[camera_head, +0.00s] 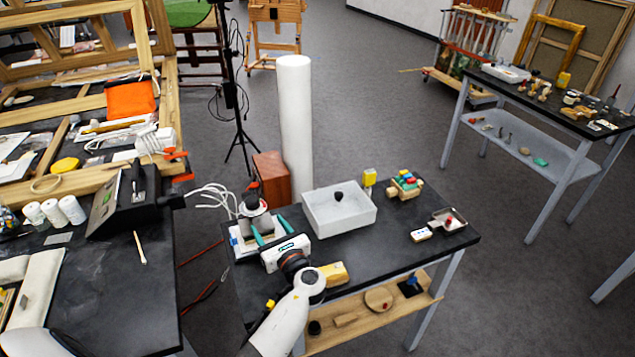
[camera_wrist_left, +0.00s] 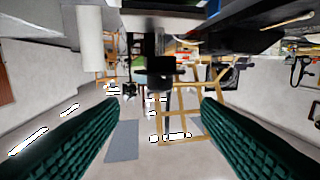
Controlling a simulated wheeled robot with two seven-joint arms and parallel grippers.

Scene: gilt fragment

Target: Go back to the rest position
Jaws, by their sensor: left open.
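My left gripper (camera_head: 270,231) is over the left part of the middle dark table, its teal fingers pointing away from me. In the left wrist view the two ribbed teal fingers (camera_wrist_left: 161,97) stand wide apart, with nothing between them. In the head view the fingers overlap a white object (camera_head: 240,240) and a grey round-topped item (camera_head: 252,205) behind them; I cannot tell whether they touch. My white left arm comes up from the bottom of the picture. My right gripper is not in view.
A cluttered workbench (camera_head: 130,290) is at left. Open floor (camera_head: 480,310) lies right.

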